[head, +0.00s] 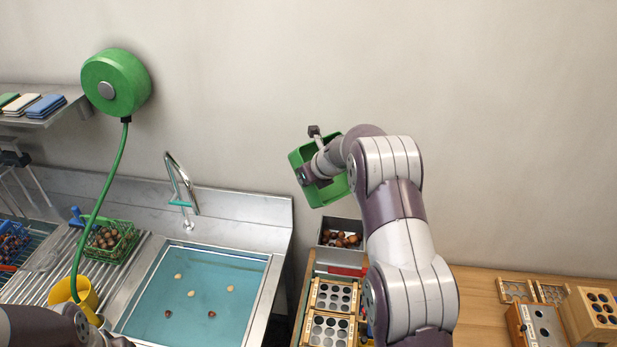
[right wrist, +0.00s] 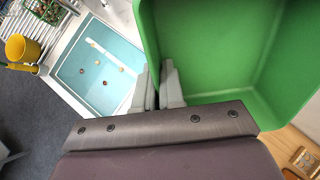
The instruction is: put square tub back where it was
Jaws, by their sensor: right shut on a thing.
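The green square tub (head: 337,190) is up in the air in front of the back wall, tilted, above the metal bin of chestnuts. My right gripper (head: 306,176) is shut on one of its walls. In the right wrist view the tub (right wrist: 215,45) fills the upper right, and the fingers (right wrist: 159,88) pinch its wall near a corner. The part of the inside that shows there is empty. My arm hides some of the tub in the head view. At the lower left only a link of my left arm shows; its gripper is out of view.
A metal bin (head: 326,249) with chestnuts stands below the tub. Trays with round cups (head: 334,296) are in front of it. Left is a water-filled sink (head: 205,280) with a tap (head: 181,180), a yellow cup (head: 72,293) and a green basket (head: 112,240). Wooden counter right is partly bare.

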